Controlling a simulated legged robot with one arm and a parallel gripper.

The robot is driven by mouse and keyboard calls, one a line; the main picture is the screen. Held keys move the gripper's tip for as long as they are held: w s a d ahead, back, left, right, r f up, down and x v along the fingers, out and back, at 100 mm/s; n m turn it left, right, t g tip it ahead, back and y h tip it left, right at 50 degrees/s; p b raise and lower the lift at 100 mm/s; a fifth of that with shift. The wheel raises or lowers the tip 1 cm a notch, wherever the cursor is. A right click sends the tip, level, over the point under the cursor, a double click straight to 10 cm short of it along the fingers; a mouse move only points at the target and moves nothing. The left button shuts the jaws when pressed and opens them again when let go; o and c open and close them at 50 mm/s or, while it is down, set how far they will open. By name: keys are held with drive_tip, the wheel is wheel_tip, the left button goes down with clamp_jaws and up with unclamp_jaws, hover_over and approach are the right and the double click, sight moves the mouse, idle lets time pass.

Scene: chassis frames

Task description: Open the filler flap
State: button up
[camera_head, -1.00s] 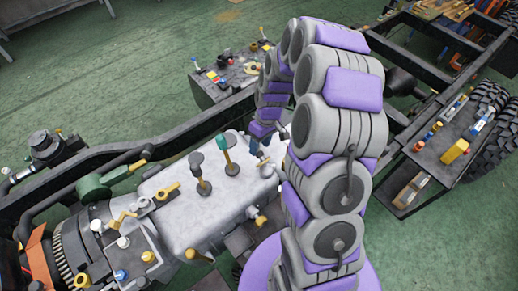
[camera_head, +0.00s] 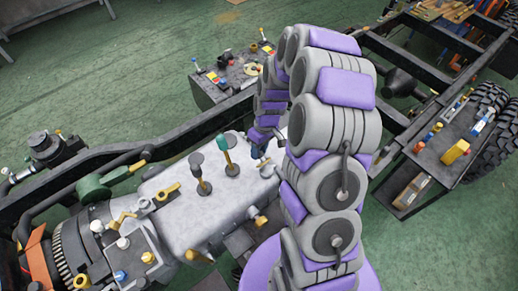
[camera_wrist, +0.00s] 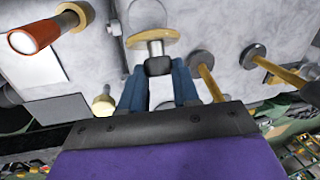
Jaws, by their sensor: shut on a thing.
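In the wrist view my gripper (camera_wrist: 158,82), with its two blue fingers, is shut around a small fitting with a pale tan disc (camera_wrist: 154,43) and a dark grey block. In the head view my gripper (camera_head: 260,154) is low over the right end of the pale grey housing (camera_head: 212,220), partly hidden by my arm. I cannot tell for sure whether the held fitting belongs to the filler flap. In the wrist view a flat white panel (camera_wrist: 35,62) and a smaller grey panel (camera_wrist: 60,115) lie on the housing at the left.
Two upright levers (camera_head: 200,172) stand just left of my gripper. An orange-red knob (camera_wrist: 35,37) and a small brass knob (camera_wrist: 103,106) are close in the wrist view. The dark chassis rail (camera_head: 215,120) runs behind. A side tray (camera_head: 440,150) with coloured parts is at the right.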

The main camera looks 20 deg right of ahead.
clamp_jaws()
drive_tip(key=shift+w, duration=0.15)
drive_tip(key=shift+w+a+f+g+h+p, duration=0.1)
drive_tip(key=shift+w+g+h+p, duration=0.15)
drive_tip(key=shift+g+p, duration=0.2)
drive_tip(key=shift+w+a+f+g+h+p, duration=0.15)
drive_tip(key=shift+w+g+p, duration=0.2)
drive_tip(key=shift+g, duration=0.2)
drive_tip(key=shift+w+a+f+g+h+p, duration=0.1)
drive_tip(key=shift+w+f+g+h+p, duration=0.2)
drive_tip(key=shift+w+g+p, duration=0.4)
drive_tip(key=shift+w+a+f+m+g+h, duration=0.2)
drive_tip(key=shift+w+f+g, duration=0.1)
drive_tip(key=shift+g, duration=0.5)
drive_tip(key=shift+w+a+f+m+g+h, duration=0.15)
drive_tip(key=shift+f+m+g+h, duration=0.1)
drive_tip(key=shift+g, duration=0.55)
drive_tip(key=shift+d, duration=0.1)
drive_tip(key=o, duration=0.8)
unclamp_jaws()
